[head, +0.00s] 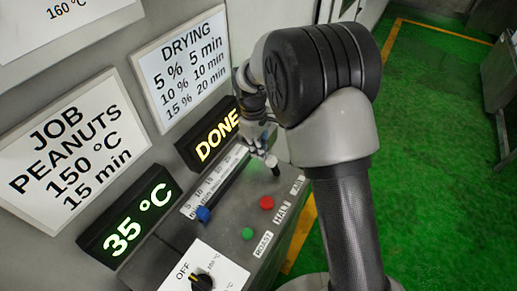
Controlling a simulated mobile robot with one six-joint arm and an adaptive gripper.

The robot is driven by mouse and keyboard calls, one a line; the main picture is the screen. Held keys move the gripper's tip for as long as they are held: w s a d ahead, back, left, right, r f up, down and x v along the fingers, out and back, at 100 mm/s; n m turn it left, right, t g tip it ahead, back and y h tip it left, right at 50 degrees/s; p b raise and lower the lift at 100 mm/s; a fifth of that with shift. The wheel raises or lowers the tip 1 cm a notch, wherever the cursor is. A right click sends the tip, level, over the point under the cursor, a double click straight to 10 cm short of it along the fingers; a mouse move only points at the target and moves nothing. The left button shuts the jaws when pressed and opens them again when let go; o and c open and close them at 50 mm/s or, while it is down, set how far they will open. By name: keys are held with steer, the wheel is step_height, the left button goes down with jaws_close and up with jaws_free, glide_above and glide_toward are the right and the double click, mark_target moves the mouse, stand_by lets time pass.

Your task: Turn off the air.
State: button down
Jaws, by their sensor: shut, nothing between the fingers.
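The AIR label (297,187) is at the far right end of the grey control panel (222,222), partly cut off by my arm. A small dark upright stub (275,171), which looks like a switch lever, stands close to that label. My gripper (270,158) is shut and empty, pointing down at the panel's far end. Its fingertips are at or very close to the stub's top; I cannot tell whether they touch. Which way the stub is set is not clear.
The panel also carries a red button (267,202) by HALT, a green button (248,234) by ROAST, a blue slider knob (204,214) and a black dial (202,282) near OFF. Displays read DONE (217,136) and 35 °C (129,222).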

mark_target(274, 158)
steer(key=shift+s+d+r+y+b, duration=0.15)
steer(key=shift+d+r+y+b, duration=0.15)
steer(key=shift+y+b, duration=0.1)
steer(key=shift+s+d+r+t+y+b, duration=0.1)
steer(key=shift+d+t+y+b, duration=0.05)
steer(key=shift+t+y+b, duration=0.2)
steer(key=d+t+y+b, duration=0.1)
steer(key=s+d+y+b, duration=0.1)
steer(key=b, duration=0.1)
steer(key=shift+s+r+t, duration=0.1)
steer(key=shift+r+t, duration=0.25)
steer(key=shift+r, duration=0.05)
steer(key=shift+s+d+r+b, duration=0.2)
steer(key=shift+d+b, duration=0.05)
steer(key=shift+b, duration=0.5)
steer(key=shift+s+d+r+b, duration=0.35)
steer(key=shift+s+d+b, duration=0.2)
steer(key=shift+d, duration=0.2)
steer(key=shift+r, duration=0.2)
steer(key=shift+r+p, duration=0.6)
steer(key=shift+r, duration=0.1)
